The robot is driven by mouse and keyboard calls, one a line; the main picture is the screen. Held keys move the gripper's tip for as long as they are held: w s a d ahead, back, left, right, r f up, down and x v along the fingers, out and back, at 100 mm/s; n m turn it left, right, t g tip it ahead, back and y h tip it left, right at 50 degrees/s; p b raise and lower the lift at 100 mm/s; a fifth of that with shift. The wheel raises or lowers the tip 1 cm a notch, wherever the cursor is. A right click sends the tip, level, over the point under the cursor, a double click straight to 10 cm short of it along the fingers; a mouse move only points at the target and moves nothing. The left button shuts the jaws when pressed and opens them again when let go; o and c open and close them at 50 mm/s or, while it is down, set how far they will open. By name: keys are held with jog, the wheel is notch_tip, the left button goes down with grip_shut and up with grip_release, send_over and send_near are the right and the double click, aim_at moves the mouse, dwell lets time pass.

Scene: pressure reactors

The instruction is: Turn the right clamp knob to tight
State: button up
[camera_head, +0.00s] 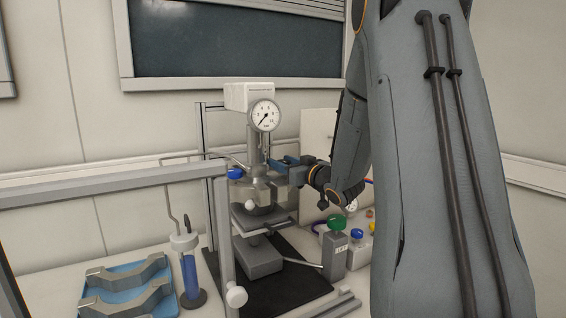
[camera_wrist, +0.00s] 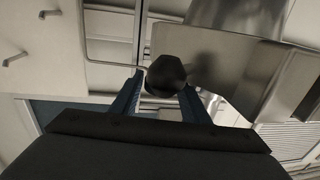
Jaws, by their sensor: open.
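The pressure reactor (camera_head: 257,188) stands on the bench, with a metal clamp around its vessel. A blue knob (camera_head: 234,174) shows on the clamp's left side. My gripper (camera_head: 287,164), with blue fingers, is at the clamp's right side and hides the right clamp knob in the head view. In the wrist view, a dark, rounded knob (camera_wrist: 166,74) lies between the two open fingers of my gripper (camera_wrist: 161,92). I cannot tell whether either finger touches it. The knob's turn position cannot be read.
A pressure gauge (camera_head: 264,115) sits above the clamp. A metal frame post (camera_head: 222,240) stands in front at left. A blue tray (camera_head: 128,288) with metal clamp halves is at lower left. A grey block (camera_head: 335,255) and bottles with coloured caps (camera_head: 358,236) stand at right.

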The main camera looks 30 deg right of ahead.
jog(key=shift+c, duration=0.3)
jog(key=c, duration=0.7)
jog(key=shift+m+h+b, duration=0.3)
jog(key=shift+h+b, duration=0.1)
jog(key=shift+h, duration=0.1)
jog(key=m+h+b, duration=0.2)
jog(key=h+b, duration=0.1)
jog(key=shift+a+f, duration=0.1)
jog(key=m+h+b, duration=0.3)
jog(key=h, duration=0.1)
jog(key=shift+g+h+b, duration=0.3)
jog(key=shift+g+b, duration=0.05)
jog(key=shift+g, duration=0.05)
jog(key=shift+h, duration=0.3)
jog(key=o, duration=0.8)
jog(key=shift+c, duration=0.2)
